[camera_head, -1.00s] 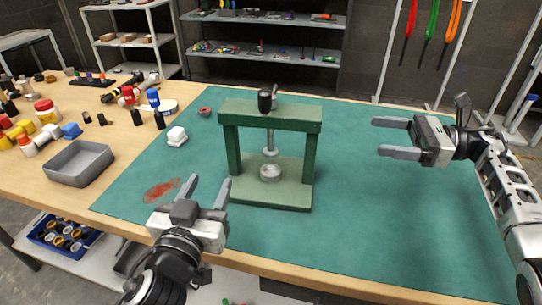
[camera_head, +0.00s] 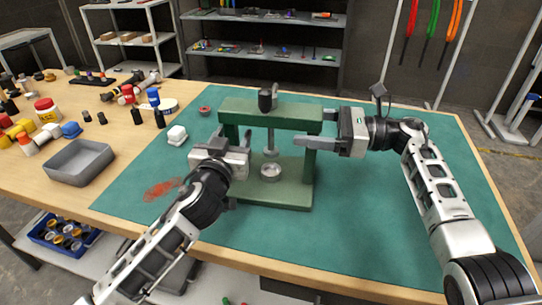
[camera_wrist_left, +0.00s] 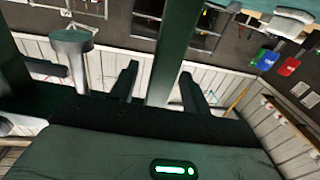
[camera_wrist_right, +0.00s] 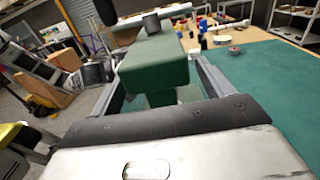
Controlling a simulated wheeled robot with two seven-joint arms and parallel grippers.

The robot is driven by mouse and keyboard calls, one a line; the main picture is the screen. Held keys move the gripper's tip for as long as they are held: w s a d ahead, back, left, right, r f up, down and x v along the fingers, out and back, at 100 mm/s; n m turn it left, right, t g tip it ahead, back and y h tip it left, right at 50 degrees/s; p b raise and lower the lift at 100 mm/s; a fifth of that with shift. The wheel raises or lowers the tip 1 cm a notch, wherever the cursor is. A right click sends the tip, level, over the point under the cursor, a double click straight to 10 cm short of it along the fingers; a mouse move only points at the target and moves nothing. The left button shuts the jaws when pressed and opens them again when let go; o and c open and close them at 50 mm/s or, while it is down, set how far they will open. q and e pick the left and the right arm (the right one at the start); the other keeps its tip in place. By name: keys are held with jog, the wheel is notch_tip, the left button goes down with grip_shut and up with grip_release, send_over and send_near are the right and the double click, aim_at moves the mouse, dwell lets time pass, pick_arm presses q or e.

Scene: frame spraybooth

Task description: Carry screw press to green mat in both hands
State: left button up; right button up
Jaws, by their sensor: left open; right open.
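The green screw press (camera_head: 271,109) stands upright on the green mat (camera_head: 385,215), with its dark screw head on top and a small round cup on its base. My left gripper (camera_head: 238,152) is open at the press's left post; in the left wrist view the green post (camera_wrist_left: 166,55) shows between its fingers. My right gripper (camera_head: 315,128) is open at the right end of the press; in the right wrist view the green beam end (camera_wrist_right: 152,68) lies between its spread fingers. The left fingertips are partly hidden in the head view.
A white block (camera_head: 177,135), a small red ring (camera_head: 204,111) and a reddish stain (camera_head: 162,189) are on the mat left of the press. A grey tray (camera_head: 78,162) and several bottles stand on the wood at left. The mat's right side is clear.

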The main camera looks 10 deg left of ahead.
pick_arm(q)
jog(key=shift+w, duration=0.1)
pick_arm(e)
jog(key=shift+a, duration=0.1)
pick_arm(q)
grip_shut()
pick_arm(e)
jog(key=c, duration=1.2)
grip_shut()
